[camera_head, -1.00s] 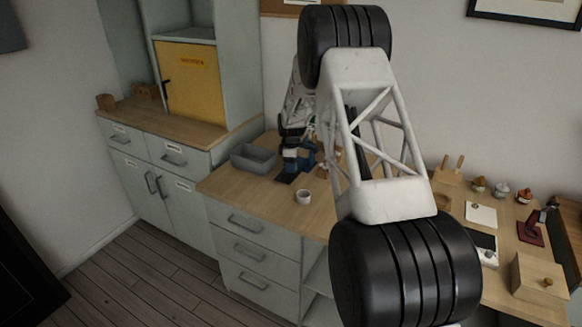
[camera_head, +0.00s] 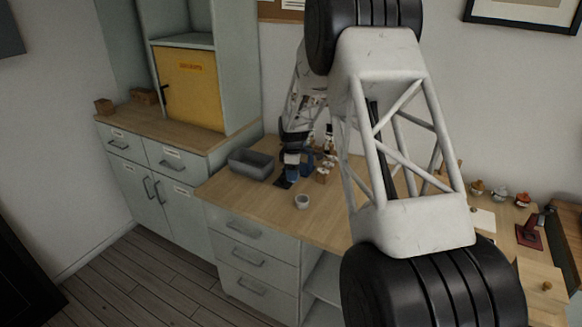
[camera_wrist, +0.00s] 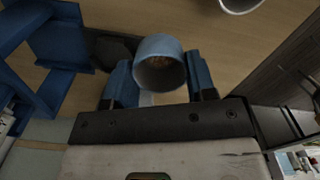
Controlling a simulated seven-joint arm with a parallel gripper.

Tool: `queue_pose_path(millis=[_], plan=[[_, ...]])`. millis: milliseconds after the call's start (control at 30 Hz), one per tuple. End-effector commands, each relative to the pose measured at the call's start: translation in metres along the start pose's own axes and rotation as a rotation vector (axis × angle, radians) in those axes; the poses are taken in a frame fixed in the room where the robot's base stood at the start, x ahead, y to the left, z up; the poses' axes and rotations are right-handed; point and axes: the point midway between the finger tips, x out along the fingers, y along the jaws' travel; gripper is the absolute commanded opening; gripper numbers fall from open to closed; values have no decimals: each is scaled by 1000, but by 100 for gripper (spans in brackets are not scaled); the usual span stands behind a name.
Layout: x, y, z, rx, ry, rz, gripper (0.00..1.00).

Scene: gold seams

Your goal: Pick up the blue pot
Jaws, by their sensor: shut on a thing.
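The blue pot (camera_wrist: 160,48) sits between my two blue fingers in the wrist view, its open mouth facing the camera and something brownish inside. My gripper (camera_wrist: 160,78) is shut on it, one finger on each side. In the head view my gripper (camera_head: 292,168) is small and low over the wooden counter, near a dark patch on the top. The pot is hard to separate from the blue fingers there. I cannot tell whether the pot touches the counter.
A grey bin (camera_head: 251,164) stands left of my gripper and a white cup (camera_head: 302,201) stands in front. A blue frame (camera_wrist: 60,45) is close on the left in the wrist view. Small wooden items (camera_head: 322,175) stand to the right. The counter's front left is clear.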

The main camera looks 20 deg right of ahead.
Motion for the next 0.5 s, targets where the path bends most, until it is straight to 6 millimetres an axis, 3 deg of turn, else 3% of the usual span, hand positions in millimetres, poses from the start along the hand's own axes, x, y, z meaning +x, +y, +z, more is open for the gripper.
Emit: queue_pose_path(millis=[200,500], plan=[[-4,-33,9,0,0,1,26],[-7,-65,18,0,0,2,26]])
